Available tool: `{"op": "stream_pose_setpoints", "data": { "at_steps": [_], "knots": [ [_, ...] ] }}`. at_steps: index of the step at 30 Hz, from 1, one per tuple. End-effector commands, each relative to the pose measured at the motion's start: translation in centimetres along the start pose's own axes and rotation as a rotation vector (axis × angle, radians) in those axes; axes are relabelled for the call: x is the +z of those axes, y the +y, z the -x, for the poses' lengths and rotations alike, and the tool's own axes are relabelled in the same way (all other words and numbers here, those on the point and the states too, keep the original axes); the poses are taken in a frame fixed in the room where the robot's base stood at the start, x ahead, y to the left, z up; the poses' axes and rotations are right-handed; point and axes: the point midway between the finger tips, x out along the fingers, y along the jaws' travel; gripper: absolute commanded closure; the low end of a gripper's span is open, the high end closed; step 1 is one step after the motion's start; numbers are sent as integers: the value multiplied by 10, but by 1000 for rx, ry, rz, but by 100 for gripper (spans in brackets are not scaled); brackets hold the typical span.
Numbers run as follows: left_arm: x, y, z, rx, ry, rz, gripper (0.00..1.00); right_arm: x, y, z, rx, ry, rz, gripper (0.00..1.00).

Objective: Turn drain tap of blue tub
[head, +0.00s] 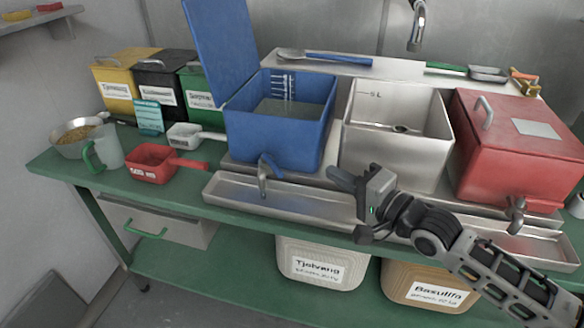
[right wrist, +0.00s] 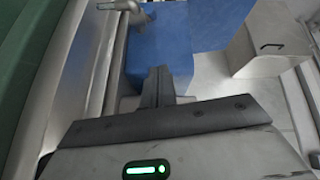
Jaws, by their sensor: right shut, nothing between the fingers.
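The blue tub (head: 262,142) stands open on the bench with its lid raised behind it and greyish contents inside. Its drain tap (head: 263,183) sticks out low on the front, above a metal drip tray. My right gripper (head: 332,174) is shut and empty, to the right of the tap and apart from it, in front of the gap between the blue and steel tubs. In the right wrist view, the shut fingers (right wrist: 158,82) point toward the blue tub (right wrist: 160,45), and the tap (right wrist: 123,6) shows at the top edge. My left gripper is not in view.
A steel tub (head: 375,150) and a red lidded tub (head: 510,160) stand to the right. The drip tray (head: 290,203) runs along the front. A red scoop (head: 150,165), a clear jug (head: 107,148) and a bowl (head: 75,148) sit at the left.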

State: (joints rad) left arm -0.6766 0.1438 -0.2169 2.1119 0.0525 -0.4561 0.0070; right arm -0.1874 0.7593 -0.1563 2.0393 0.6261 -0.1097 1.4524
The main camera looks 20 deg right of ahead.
Motion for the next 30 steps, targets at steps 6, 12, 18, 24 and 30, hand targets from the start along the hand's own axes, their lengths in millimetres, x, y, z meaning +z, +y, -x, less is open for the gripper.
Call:
{"op": "stream_pose_setpoints", "data": {
  "at_steps": [6,12,18,24,30],
  "knots": [
    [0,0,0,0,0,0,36,-1,-2,-44,-5,3,2,100],
    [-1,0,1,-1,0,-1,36,4,-1,-80,-1,-1,-2,100],
    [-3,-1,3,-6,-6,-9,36,31,0,-83,1,0,-1,100],
    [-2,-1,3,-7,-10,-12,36,39,1,-85,2,1,3,100],
    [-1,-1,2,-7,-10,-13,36,39,1,-85,2,1,4,100]
  ]
}}
